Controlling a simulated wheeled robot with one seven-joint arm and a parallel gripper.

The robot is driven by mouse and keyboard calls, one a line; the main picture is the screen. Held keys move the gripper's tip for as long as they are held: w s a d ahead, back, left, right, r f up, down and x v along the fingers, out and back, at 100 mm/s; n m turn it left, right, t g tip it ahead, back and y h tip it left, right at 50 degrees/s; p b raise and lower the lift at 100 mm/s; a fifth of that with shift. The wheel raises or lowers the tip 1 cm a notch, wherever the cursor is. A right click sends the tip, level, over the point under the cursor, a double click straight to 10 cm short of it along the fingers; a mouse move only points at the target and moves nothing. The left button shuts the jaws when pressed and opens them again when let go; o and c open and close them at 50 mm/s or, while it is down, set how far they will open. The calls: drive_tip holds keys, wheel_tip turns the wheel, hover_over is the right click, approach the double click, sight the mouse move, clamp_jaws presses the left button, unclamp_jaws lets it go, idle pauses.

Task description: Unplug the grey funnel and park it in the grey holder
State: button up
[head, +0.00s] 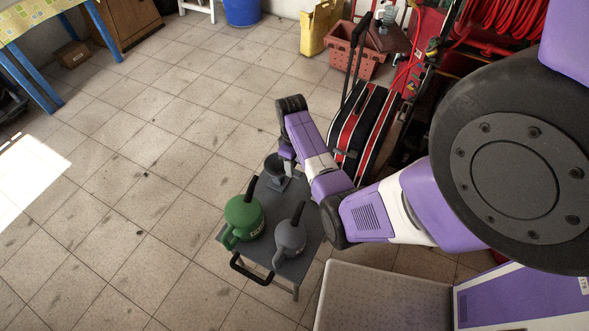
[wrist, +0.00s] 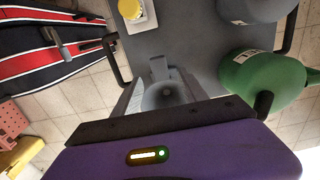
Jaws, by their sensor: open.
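The grey funnel (head: 275,161) shows as a dark cup at the far end of the small grey cart; in the wrist view its round mouth (wrist: 166,98) faces the camera. It appears to sit in the grey holder (head: 271,183), whose upright bracket (wrist: 158,68) shows just beyond it. How deep the stem sits is hidden. My gripper (head: 285,153) is over that end of the cart. In the wrist view its open fingers (wrist: 160,88) lie on either side of the funnel; whether they touch it I cannot tell.
A green can (head: 243,217) and a grey can (head: 290,238), both with dark spouts, stand on the cart (head: 260,245). A red and black suitcase (head: 362,125) stands right of the cart. Floor to the left is clear.

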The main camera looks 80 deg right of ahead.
drive_tip(key=shift+r, duration=1.5)
drive_tip(key=shift+w+d, duration=0.2)
drive_tip(key=w+d+r+m+t+h, duration=0.2)
drive_tip(key=w+d+r+t+h, duration=0.1)
drive_tip(key=w+d+r+h, duration=0.25)
drive_tip(key=w+a+r+t+h, duration=0.35)
drive_tip(key=a+r+t, duration=0.3)
drive_tip(key=a, duration=0.45)
drive_tip(key=s+a+r+n+t+y, duration=0.1)
drive_tip(key=s+a+r+t+y, duration=0.15)
drive_tip(key=s+a+r, duration=0.45)
drive_tip(key=s+a+r+n+t+y+b, duration=0.1)
drive_tip(key=s+a+r+t+y, duration=0.15)
drive_tip(key=a, duration=0.95)
drive_tip(key=s+a+r+n+t+y, duration=0.1)
drive_tip(key=s+a+r+t, duration=0.3)
drive_tip(key=a, duration=0.5)
drive_tip(key=s+a+n+g+y, duration=0.1)
drive_tip(key=s+a+g+y, duration=0.2)
drive_tip(key=s, duration=0.3)
drive_tip(key=shift+a+n, duration=0.3)
drive_tip(key=shift+a, duration=0.4)
